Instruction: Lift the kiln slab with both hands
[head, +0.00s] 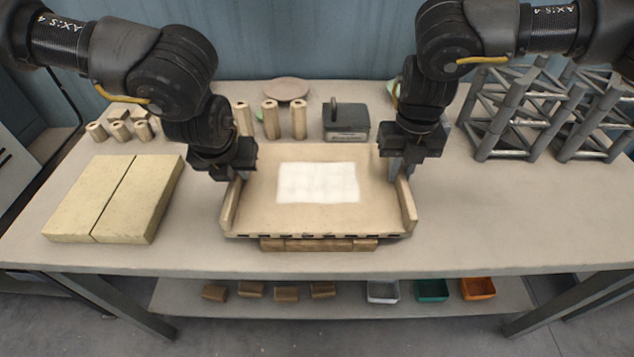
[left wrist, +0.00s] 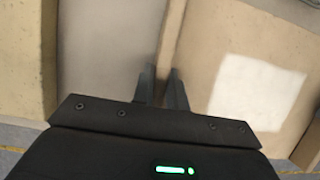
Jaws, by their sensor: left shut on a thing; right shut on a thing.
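The kiln slab (head: 260,221) is a wide beige tray-like board with raised side walls and a white square patch (head: 317,183) in its middle. It sits over a wooden block support (head: 318,245) near the table's front; whether it touches the support I cannot tell. My left gripper (head: 236,176) is shut on the slab's left side wall, which also shows between the fingers in the left wrist view (left wrist: 172,45). My right gripper (head: 398,172) is shut on the slab's right side wall. The slab looks level. The fingertips are partly hidden in the head view.
Two yellowish blocks (head: 115,198) lie left of the slab. Behind it stand beige cylinders (head: 270,119), a dark box with a handle (head: 346,122) and a round disc (head: 285,89). A grey lattice frame (head: 520,110) stands at right. The table's front right is clear.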

